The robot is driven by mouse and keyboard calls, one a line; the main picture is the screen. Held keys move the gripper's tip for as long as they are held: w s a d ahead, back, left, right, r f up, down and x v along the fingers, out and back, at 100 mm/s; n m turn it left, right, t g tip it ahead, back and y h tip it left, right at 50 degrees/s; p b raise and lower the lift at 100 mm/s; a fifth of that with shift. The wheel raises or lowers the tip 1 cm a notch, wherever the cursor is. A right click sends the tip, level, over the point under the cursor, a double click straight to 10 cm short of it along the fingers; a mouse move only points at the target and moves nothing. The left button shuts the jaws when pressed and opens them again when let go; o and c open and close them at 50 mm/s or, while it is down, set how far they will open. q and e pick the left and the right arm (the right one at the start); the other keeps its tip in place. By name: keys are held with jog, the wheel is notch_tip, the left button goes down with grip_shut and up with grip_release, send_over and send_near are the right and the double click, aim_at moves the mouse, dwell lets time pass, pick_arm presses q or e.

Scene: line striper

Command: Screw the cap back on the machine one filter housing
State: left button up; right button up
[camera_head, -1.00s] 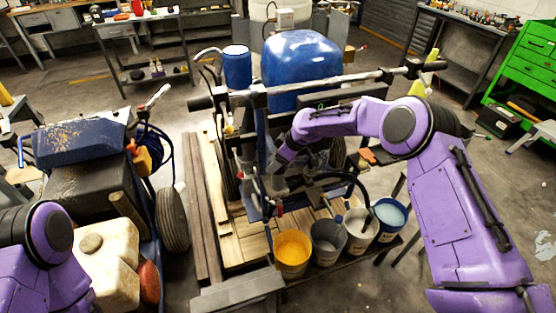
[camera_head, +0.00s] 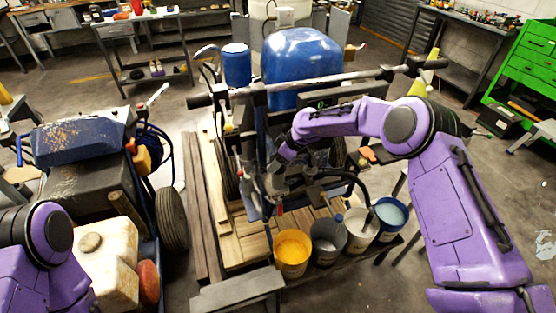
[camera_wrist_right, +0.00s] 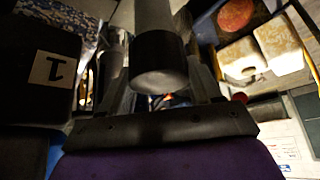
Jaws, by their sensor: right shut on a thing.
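My right gripper (camera_head: 272,180) reaches into machine one (camera_head: 302,72), the striper with the blue tank, at its near side. In the right wrist view the gripper (camera_wrist_right: 160,70) is shut on a black round cap (camera_wrist_right: 158,68), with a finger on each side. A grey cylinder (camera_wrist_right: 153,14), which looks like the filter housing, is in line with the cap and meets it in the picture. I cannot tell whether the threads are engaged. In the head view the cap is too small and dark to make out. My left gripper is out of view.
A black box with a "1" label (camera_wrist_right: 53,68) is close beside the gripper. Several paint buckets, one of them yellow (camera_head: 293,250), stand near the machine. A second striper (camera_head: 85,150) stands at left.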

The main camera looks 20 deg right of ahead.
jog(key=shift+f, duration=0.15)
jog(key=o, duration=1.1)
jog(key=shift+c, duration=0.7)
